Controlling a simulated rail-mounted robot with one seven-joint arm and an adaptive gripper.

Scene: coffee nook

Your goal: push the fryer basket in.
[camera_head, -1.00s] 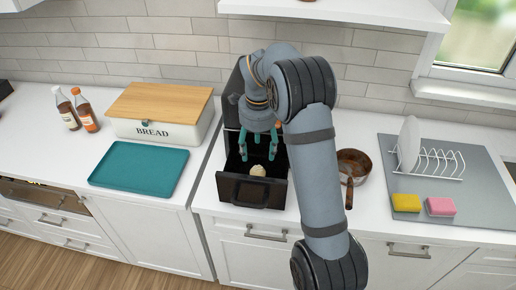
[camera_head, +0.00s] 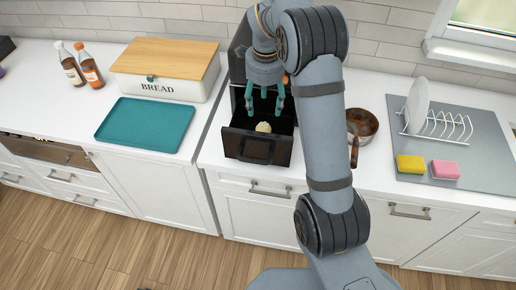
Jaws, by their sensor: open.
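The fryer basket (camera_head: 257,148) is a dark drawer with a handle on its front, pulled out toward the counter's front edge. A pale round item (camera_head: 263,127) lies inside it. The black fryer body (camera_head: 238,62) stands behind, largely hidden by my arm. My gripper (camera_head: 264,112) points down over the open basket, with its teal fingers spread apart and nothing between them. I cannot tell how far its tips are above the pale item.
A brown pan (camera_head: 362,124) stands right of the basket, partly behind my arm. A teal tray (camera_head: 146,123) and a bread box (camera_head: 168,84) are on the left. A yellow sponge (camera_head: 411,164), a pink sponge (camera_head: 445,170) and a dish rack (camera_head: 436,127) are on the right.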

